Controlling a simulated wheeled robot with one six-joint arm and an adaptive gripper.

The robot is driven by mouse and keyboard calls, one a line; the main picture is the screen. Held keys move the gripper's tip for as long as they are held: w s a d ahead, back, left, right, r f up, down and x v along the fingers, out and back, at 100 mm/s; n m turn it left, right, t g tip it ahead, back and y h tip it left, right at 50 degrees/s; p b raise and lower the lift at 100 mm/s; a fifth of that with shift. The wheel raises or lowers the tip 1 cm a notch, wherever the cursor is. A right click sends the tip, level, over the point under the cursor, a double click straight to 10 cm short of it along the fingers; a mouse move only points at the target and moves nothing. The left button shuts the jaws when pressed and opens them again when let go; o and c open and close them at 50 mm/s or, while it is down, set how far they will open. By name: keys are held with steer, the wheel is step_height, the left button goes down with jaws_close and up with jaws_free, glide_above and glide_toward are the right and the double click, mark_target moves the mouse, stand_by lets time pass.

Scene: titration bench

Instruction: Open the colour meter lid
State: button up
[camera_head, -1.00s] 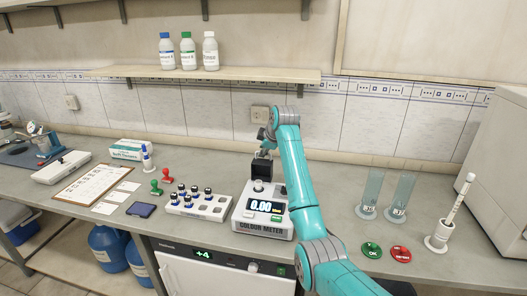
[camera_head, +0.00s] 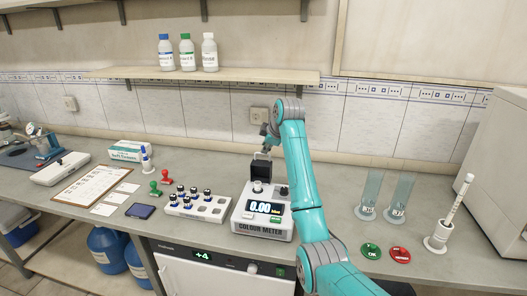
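The colour meter (camera_head: 264,222) stands on the bench, white, with a lit display reading 0.00. A dark, square, lid-like piece (camera_head: 261,168) stands upright at the rear of its top, and it looks like the lid in a raised position. My gripper (camera_head: 264,154) is small and dark at the upper edge of this piece. I cannot tell whether it touches the piece or whether its fingers are open or shut. A pale round knob (camera_head: 258,187) shows on the meter's top in front of the dark piece.
A rack of dark-capped vials (camera_head: 198,206) stands just left of the meter. Right of my arm are two glass cylinders (camera_head: 370,195), a green disc (camera_head: 371,250) and a red disc (camera_head: 399,254). A shelf with bottles (camera_head: 187,52) hangs above.

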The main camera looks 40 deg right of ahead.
steer(key=v, duration=0.7)
steer(key=shift+s+r, duration=0.15)
steer(key=shift+r, duration=0.15)
steer(key=shift+a+f, duration=0.1)
steer(key=shift+a, duration=0.1)
